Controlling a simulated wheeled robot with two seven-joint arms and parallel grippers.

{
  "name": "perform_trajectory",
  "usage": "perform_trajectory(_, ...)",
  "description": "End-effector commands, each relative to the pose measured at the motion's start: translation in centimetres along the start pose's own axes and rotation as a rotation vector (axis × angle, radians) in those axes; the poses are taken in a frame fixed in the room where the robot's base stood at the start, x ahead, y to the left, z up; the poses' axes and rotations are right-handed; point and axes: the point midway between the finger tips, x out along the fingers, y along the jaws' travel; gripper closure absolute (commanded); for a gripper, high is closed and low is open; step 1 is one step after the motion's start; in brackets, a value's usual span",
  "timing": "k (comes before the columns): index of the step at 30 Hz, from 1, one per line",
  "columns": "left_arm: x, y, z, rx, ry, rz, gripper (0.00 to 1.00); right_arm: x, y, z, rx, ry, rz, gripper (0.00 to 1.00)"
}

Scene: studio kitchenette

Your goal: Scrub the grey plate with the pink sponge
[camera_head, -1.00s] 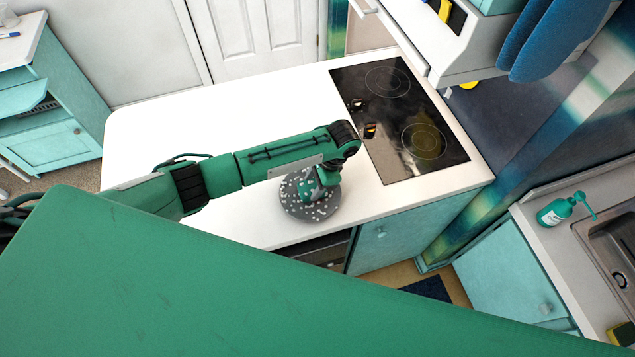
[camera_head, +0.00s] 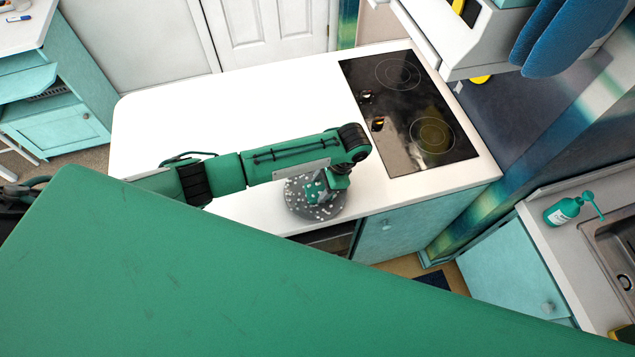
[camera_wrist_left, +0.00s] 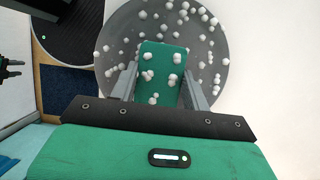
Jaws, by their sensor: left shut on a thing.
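The round grey plate (camera_head: 300,208) lies on the white counter near its front edge, dotted with white suds; it fills the top of the left wrist view (camera_wrist_left: 220,75). My left gripper (camera_head: 322,190) points down over the plate. In the left wrist view its two grey fingers (camera_wrist_left: 160,88) are shut on a block-shaped sponge (camera_wrist_left: 162,62), which looks green, not pink, and carries white suds. The sponge is over the plate; I cannot tell whether it touches. A small dark gripper, seemingly my right one (camera_wrist_left: 12,67), shows at the left edge of the wrist view.
A black cooktop (camera_head: 410,115) is set in the counter to the right of the plate. The white counter (camera_head: 230,110) is clear behind my arm. A teal soap bottle (camera_head: 562,212) stands beside the sink (camera_head: 620,240) at the right.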

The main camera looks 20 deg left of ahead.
Motion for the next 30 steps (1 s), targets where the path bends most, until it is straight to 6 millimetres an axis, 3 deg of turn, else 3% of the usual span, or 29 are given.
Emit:
perform_trajectory(7, -0.6, 0.5, -0.7, 0.000, 0.000, 0.000, 0.71, 0.0, 0.0, 0.0, 0.000, 0.000, 0.000, 0.64)
perform_trajectory(30, -6.2, 0.3, 1.6, 0.000, 0.002, -0.004, 0.71, 0.0, -0.6, -0.1, 0.002, 0.001, -0.006, 0.64)
